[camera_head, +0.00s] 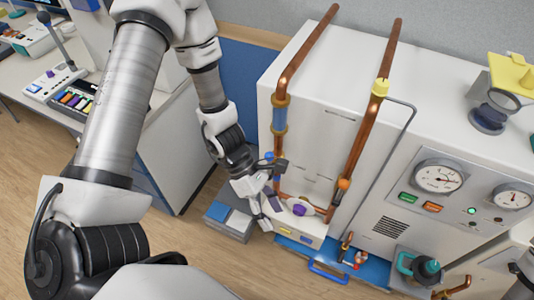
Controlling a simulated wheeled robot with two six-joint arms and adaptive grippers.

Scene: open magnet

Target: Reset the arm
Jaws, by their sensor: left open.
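My left arm comes in from the left and reaches down to the front of a white machine cabinet (330,95) with copper pipes. My left gripper (272,207) is open, with its fingers pointing down. It is beside a small white unit with a purple knob (299,210) at the foot of the pipes. I see nothing held between the fingers. I cannot tell whether a finger touches the unit. My right gripper is not in view.
A control panel (458,200) with two gauges and green and orange buttons is on the right. A blue tray handle (328,273) sticks out below the small unit. A grey and blue box (229,220) stands on the wooden floor (190,235). A workbench (150,140) stands at the left.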

